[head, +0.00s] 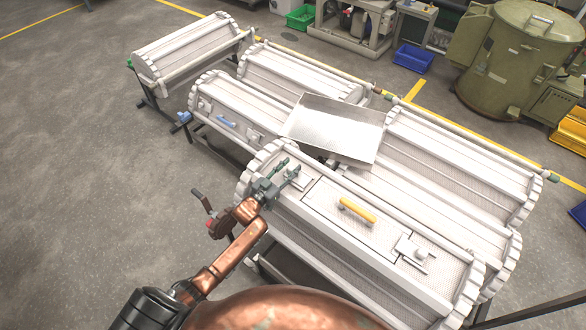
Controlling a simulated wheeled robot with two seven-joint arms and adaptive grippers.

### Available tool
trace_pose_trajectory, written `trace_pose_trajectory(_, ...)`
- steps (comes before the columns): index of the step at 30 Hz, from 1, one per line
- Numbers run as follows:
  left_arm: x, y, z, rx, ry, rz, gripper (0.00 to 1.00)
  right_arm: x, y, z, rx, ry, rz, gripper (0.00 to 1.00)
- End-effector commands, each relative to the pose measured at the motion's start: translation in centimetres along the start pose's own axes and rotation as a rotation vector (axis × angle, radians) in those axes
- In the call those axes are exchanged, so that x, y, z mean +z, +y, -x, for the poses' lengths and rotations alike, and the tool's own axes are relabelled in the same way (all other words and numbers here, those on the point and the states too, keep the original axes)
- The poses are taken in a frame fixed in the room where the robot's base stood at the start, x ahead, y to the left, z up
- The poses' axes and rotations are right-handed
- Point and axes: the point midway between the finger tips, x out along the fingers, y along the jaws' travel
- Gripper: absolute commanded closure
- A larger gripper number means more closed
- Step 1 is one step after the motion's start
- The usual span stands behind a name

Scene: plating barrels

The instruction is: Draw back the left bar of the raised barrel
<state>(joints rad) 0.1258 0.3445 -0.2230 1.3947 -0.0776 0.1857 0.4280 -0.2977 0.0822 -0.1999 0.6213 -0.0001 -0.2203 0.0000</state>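The raised barrel (350,262) is the nearest white one, with ridged round ends. Its lid (325,204) carries a yellow handle (357,210). The left bar (301,182) is a small pale fitting at the lid's left end, partly hidden by my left gripper. The right bar (411,251) lies at the lid's other end. My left gripper (288,167) is at the barrel's left end, right by the left bar. Its two fingers are apart, and I see nothing clamped between them. Contact with the bar cannot be made out. My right gripper is not in view.
A shiny metal tray (335,125) rests on the barrels behind. Several other white barrels (455,160) stand close around on racks. A dark lever with a red part (212,222) is left of my wrist. The grey floor (80,180) at left is clear.

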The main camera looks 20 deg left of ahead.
Motion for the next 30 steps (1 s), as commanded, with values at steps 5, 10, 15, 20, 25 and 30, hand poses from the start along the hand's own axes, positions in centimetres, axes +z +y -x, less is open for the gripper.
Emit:
trace_pose_trajectory(5,0.1,0.1,-0.1,0.002,-0.001,0.000,0.58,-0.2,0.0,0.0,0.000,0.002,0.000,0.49)
trace_pose_trajectory(10,0.0,0.3,-0.2,0.005,0.000,0.000,0.58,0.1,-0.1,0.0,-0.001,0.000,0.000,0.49)
trace_pose_trajectory(15,0.1,0.3,0.8,0.004,-0.001,0.000,0.58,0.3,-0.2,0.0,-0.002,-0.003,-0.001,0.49)
trace_pose_trajectory(20,0.2,0.2,3.6,0.003,-0.003,0.000,0.58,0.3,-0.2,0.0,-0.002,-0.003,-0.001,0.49)
trace_pose_trajectory(25,0.2,0.2,7.2,0.003,-0.003,0.000,0.58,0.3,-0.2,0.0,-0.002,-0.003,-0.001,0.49)
trace_pose_trajectory(30,0.1,0.2,10.1,0.004,-0.001,0.000,0.58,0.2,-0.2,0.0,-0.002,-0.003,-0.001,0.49)
